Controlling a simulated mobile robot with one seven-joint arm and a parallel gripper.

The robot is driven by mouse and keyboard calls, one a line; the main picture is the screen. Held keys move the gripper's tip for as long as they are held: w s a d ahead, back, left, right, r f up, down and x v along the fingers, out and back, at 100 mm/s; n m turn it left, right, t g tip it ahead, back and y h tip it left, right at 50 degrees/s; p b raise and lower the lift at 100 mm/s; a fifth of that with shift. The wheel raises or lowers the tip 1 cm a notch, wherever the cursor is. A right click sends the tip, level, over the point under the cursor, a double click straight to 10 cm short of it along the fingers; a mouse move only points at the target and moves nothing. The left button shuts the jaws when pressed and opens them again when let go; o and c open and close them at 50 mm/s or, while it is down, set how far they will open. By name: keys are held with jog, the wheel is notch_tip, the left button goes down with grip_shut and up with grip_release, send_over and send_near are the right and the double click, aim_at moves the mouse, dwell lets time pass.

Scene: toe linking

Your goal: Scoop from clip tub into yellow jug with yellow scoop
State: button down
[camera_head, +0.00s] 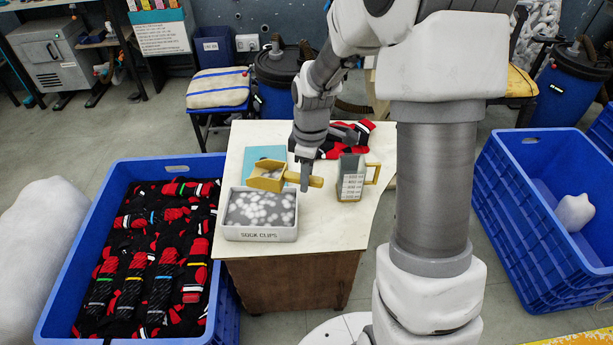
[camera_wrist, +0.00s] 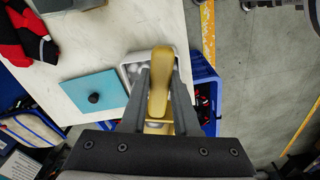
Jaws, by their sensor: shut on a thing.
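The clip tub (camera_head: 260,234) is a grey-white box labelled "SOCK CLIPS" at the table's front left, holding many white clips. My gripper (camera_head: 304,184) is shut on the handle of the yellow scoop (camera_head: 268,177), whose bowl is above the rear of the tub. Pale contents seem to show in the bowl, but I cannot tell how much. In the wrist view the scoop's handle (camera_wrist: 160,85) stands between my fingers, with part of the tub (camera_wrist: 127,72) behind. The yellow jug (camera_head: 351,185), with a marked grey side and yellow handle, stands upright right of the scoop. Its inside is mostly hidden.
The wooden table (camera_head: 330,225) has free room in front of the jug. A teal pad (camera_head: 265,154) and red-black socks (camera_head: 358,132) lie toward the back. Blue crates stand left (camera_head: 112,168) and right (camera_head: 515,235) of the table; the left one is full of socks.

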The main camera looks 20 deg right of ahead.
aim_at(290, 173)
jog(key=shift+w+a+f+g+h, duration=0.3)
jog(key=shift+a+f+g+h, duration=0.4)
jog(key=shift+h, duration=0.3)
jog(key=p, duration=0.1)
jog(key=r+h+p, duration=0.1)
jog(key=p, duration=0.1)
jog(key=shift+w+a+r+g+h, duration=0.25)
jog(key=shift+w+a+g+h, duration=0.05)
jog(key=shift+w+a+g, duration=0.1)
jog(key=a+r+h+p, duration=0.1)
jog(key=p, duration=0.1)
jog(key=w+a+r+g+h+p, duration=0.1)
jog(key=shift+a+h+p, duration=0.1)
jog(key=shift+h+p, duration=0.25)
jog(key=shift+h, duration=0.05)
jog(key=shift+w+a+r+g+h+p, duration=0.35)
jog(key=shift+a+g+h+p, duration=0.05)
jog(key=shift+a+h+p, duration=0.15)
jog(key=shift+w+a+r+g+h+p, duration=0.35)
jog(key=shift+a+g+h+p, duration=0.1)
jog(key=shift+a+p, duration=0.1)
jog(key=shift+w+a+r+g+h, duration=0.2)
jog(key=shift+w+a+g+h, duration=0.2)
jog(key=shift+a+h, duration=0.2)
jog(key=shift+w+a+r+g+h, duration=0.25)
jog(key=shift+w+a+h, duration=0.1)
jog(key=shift+a+h, duration=0.2)
jog(key=shift+w+a+r+h+b, duration=0.15)
jog(key=shift+a+r+h+b, duration=0.1)
jog(key=shift+a+b, duration=0.05)
